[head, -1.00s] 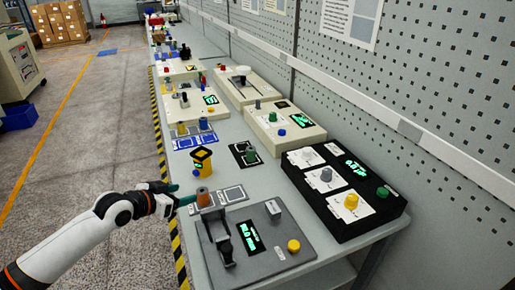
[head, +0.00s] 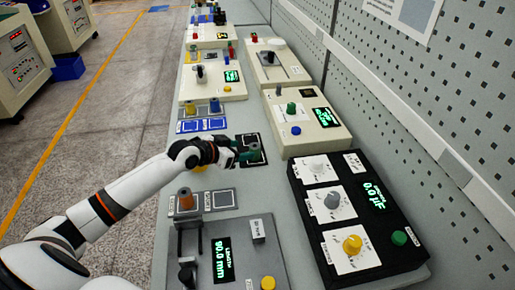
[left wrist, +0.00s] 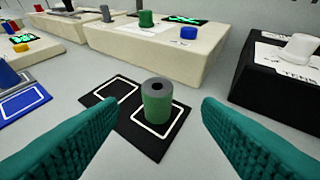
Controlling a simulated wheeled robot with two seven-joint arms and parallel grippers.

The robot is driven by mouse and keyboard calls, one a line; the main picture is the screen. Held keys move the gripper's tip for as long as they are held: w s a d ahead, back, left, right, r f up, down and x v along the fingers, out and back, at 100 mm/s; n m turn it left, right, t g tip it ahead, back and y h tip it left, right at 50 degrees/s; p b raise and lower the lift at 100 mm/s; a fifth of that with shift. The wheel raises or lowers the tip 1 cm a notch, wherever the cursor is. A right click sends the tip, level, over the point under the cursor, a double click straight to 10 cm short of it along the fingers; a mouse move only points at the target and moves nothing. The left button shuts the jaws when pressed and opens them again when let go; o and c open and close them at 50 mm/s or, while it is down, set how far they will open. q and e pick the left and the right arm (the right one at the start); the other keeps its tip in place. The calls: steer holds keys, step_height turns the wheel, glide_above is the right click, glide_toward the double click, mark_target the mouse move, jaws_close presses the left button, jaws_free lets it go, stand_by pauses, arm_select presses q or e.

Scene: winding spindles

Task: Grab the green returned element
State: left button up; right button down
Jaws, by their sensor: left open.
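The green element (left wrist: 158,101) is a small upright cylinder with a grey top and a hole in it. It stands in the right-hand white-outlined square of a black mat (left wrist: 152,150) in the left wrist view. My left gripper (head: 245,151) is over this mat in the head view and hides most of the element there. In the left wrist view its teal ridged fingers (left wrist: 155,140) are open, one on each side of the near part of the mat. The element is between and beyond them, with no visible contact. My right gripper is not in view.
A black box with knobs (head: 345,215) stands to the right, and a cream box (head: 305,125) stands behind the mat. A grey device with a display (head: 225,255) is at the front. A blue mat (head: 203,124) holds other cylinders.

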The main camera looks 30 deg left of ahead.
mark_target(250, 149)
arm_select(q)
steer(key=shift+x, duration=1.2)
steer(key=shift+w+d+f, duration=0.2)
steer(key=shift+w+f, duration=0.05)
steer(key=shift+w, duration=0.35)
steer(key=p+x, duration=0.1)
steer(key=x, duration=0.2)
steer(key=shift+w+a+f, duration=0.1)
steer(key=shift+f, duration=0.15)
steer(key=shift+w+f, duration=0.3)
steer(key=shift+w, duration=0.15)
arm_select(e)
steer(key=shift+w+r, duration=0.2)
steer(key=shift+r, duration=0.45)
